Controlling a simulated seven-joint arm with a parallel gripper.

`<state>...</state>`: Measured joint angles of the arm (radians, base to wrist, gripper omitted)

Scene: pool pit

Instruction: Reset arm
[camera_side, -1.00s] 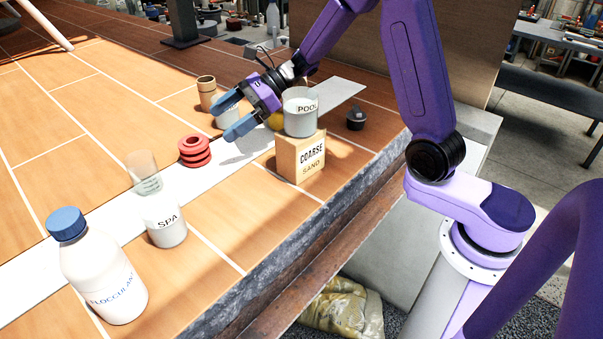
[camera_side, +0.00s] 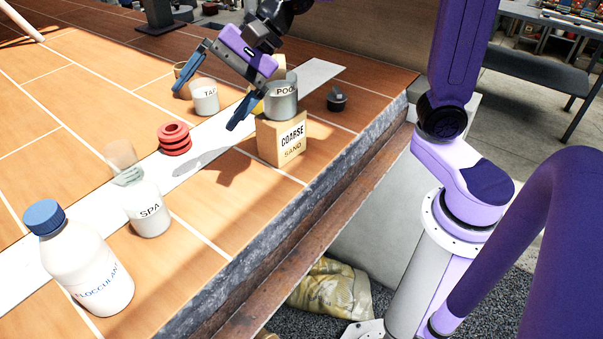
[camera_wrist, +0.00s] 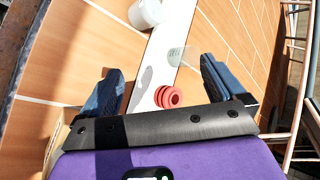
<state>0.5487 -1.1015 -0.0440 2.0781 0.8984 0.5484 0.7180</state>
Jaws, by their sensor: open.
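My gripper (camera_side: 207,104) is open and empty in the side view, its two blue fingers spread wide and pointing down to the left. It hangs above the table, between the red rings and the POOL cup as seen there. In the wrist view, my gripper (camera_wrist: 162,70) shows nothing held between its fingers. The stacked red rings (camera_side: 174,139) lie below on the white strip and also show in the wrist view (camera_wrist: 167,97). The TAP cup (camera_side: 205,97) stands behind the fingers. The POOL cup (camera_side: 282,102) stands on the COARSE SAND box (camera_side: 283,140).
The SPA cup (camera_side: 149,212), a clear tumbler (camera_side: 124,160) and the FLOCCULANT bottle (camera_side: 86,261) stand at the front left. A brown cup (camera_side: 187,70) is partly hidden behind a finger. A small dark object (camera_side: 336,99) lies near the table edge. The left tiles are clear.

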